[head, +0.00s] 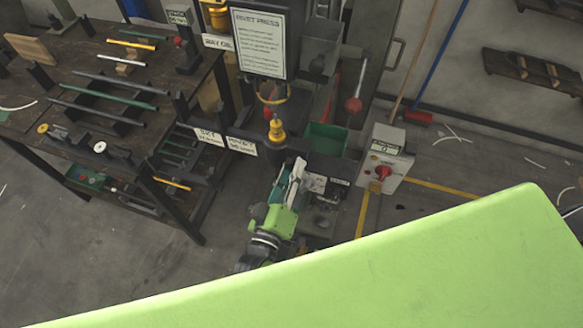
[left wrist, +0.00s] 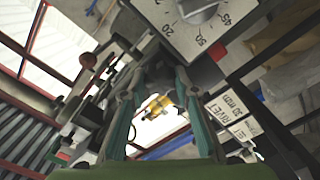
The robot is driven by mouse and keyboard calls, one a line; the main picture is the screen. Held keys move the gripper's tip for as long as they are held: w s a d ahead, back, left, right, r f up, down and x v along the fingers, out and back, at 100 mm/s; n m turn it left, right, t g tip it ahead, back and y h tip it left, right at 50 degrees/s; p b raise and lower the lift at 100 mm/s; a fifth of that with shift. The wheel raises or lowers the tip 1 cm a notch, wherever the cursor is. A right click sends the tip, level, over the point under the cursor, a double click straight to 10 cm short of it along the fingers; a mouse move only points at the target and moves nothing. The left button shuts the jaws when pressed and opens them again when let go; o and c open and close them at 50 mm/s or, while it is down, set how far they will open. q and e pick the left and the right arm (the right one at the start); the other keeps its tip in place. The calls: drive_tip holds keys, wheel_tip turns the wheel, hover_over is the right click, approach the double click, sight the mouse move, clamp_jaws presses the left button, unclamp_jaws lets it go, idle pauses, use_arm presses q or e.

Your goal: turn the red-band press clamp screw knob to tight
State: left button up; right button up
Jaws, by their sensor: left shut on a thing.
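The rivet press stands in the middle of the head view, with a sign board (head: 258,42) on its front. A yellow fitting (head: 276,130) and a small red ball (head: 267,112) sit below the board. I cannot make out a red band or the clamp screw knob clearly. My left gripper (head: 294,170) is at the press, just below and right of the yellow fitting. In the left wrist view its teal-lined fingers (left wrist: 156,85) close on something that I cannot identify. A yellow part (left wrist: 155,106) shows between the fingers, farther off. My right gripper is not in view.
A dark workbench (head: 60,75) with rods lies left. A grey control box (head: 384,158) with a red knob stands right of the press, near a green bin (head: 326,139). A numbered dial (left wrist: 198,18) is close above the fingers. A large light-green surface fills the lower right.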

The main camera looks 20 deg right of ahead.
use_arm(q)
drive_tip(key=shift+f+m+p, duration=0.1)
drive_tip(key=shift+m+p, duration=0.55)
drive_tip(key=shift+m, duration=2.65)
drive_tip(key=o, duration=1.1)
drive_tip(key=v, duration=1.2)
